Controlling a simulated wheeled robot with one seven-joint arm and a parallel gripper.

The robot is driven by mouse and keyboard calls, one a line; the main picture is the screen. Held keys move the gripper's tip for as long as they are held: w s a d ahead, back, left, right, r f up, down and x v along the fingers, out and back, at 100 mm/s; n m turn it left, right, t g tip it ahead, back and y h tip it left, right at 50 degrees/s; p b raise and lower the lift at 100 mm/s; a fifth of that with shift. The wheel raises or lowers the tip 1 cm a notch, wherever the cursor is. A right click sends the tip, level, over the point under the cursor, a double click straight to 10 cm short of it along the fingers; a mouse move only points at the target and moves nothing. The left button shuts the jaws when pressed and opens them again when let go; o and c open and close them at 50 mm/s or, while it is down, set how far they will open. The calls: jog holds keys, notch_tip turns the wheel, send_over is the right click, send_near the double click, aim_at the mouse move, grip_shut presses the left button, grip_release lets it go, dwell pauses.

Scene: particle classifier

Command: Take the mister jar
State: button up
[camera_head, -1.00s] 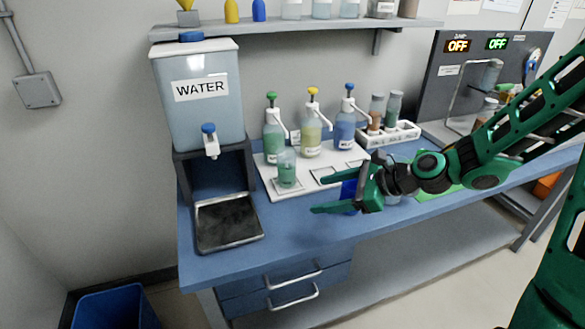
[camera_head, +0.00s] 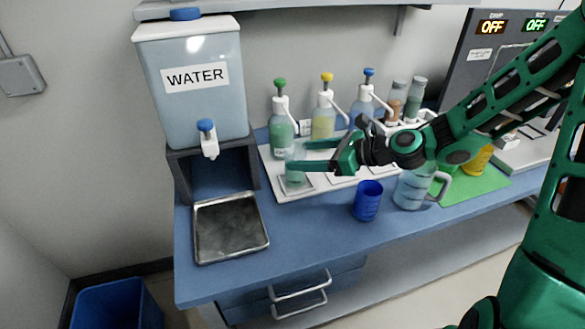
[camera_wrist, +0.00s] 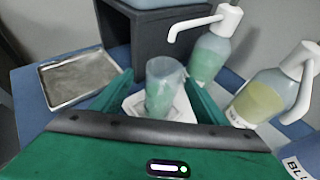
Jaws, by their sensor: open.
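A small clear jar with pale green contents (camera_head: 295,175) stands upright on the front left square of the white tray (camera_head: 288,194), below the green-topped pump bottle (camera_head: 281,128). No label shows on it, so I cannot confirm it is the mister jar. My gripper (camera_head: 299,156) is open and reaches in from the right at the jar, partly hiding it. In the wrist view, the jar (camera_wrist: 163,88) stands between the two spread green fingers of my gripper (camera_wrist: 160,84). Whether either finger touches it is unclear.
Yellow-topped (camera_head: 323,122) and blue-topped (camera_head: 363,110) pump bottles stand beside the green one. The water tank (camera_head: 195,110) and metal drip tray (camera_head: 230,228) are at left. A blue cup (camera_head: 367,202) and clear pitcher (camera_head: 410,190) stand in front on the blue bench.

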jog(key=shift+w+a+f, duration=0.5)
jog(key=shift+w+a, duration=0.2)
jog(key=shift+a, duration=0.05)
jog(key=shift+r+x, duration=0.15)
jog(key=shift+x, duration=1.15)
jog(key=shift+r+x, duration=0.2)
jog(key=shift+x, duration=1.1)
jog(key=shift+w+a, duration=0.1)
jog(key=c, duration=1.4)
jog(key=shift+r, duration=0.15)
jog(key=shift+c, duration=0.2)
